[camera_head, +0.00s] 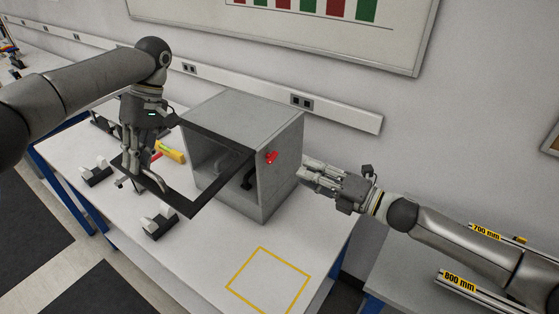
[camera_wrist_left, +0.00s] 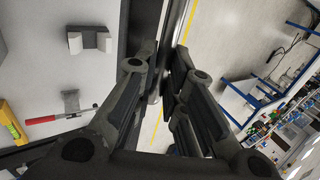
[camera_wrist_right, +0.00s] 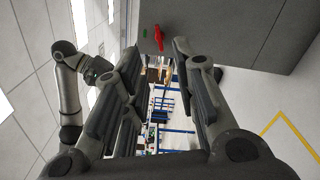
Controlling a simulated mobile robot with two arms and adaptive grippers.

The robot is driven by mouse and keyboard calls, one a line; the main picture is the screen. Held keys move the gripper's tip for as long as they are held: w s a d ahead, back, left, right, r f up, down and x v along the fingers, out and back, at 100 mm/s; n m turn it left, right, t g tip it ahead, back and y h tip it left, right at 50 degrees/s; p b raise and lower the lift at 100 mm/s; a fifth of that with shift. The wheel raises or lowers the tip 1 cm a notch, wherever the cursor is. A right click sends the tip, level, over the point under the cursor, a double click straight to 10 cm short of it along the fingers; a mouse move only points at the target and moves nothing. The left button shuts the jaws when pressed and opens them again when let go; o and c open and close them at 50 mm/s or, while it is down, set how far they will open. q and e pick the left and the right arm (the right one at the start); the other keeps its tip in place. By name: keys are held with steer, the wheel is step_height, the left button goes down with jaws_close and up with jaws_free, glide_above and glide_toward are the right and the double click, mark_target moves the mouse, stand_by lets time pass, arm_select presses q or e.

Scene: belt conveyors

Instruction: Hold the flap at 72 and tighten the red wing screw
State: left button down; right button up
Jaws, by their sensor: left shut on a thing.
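The flap (camera_head: 178,204), a dark open frame, sticks out from the front of the grey box (camera_head: 272,125). My left gripper (camera_head: 137,184) is shut on its outer bar, which also runs between the fingers in the left wrist view (camera_wrist_left: 141,25). The red wing screw (camera_head: 271,157) is on the box's right side wall. It shows ahead of the fingers in the right wrist view (camera_wrist_right: 158,39), beside a small green mark. My right gripper (camera_head: 304,172) is open and empty, to the right of the screw and apart from it. I cannot read any angle scale.
A yellow level (camera_head: 171,152) and a red-handled tool (camera_wrist_left: 65,115) lie on the white table beyond the flap. Grey-white blocks (camera_head: 158,222) stand near the front edge. A yellow square outline (camera_head: 268,280) marks clear table at front right.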

mark_target(271, 157)
steer(key=x, duration=0.9)
steer(key=shift+a, duration=0.2)
jaws_close()
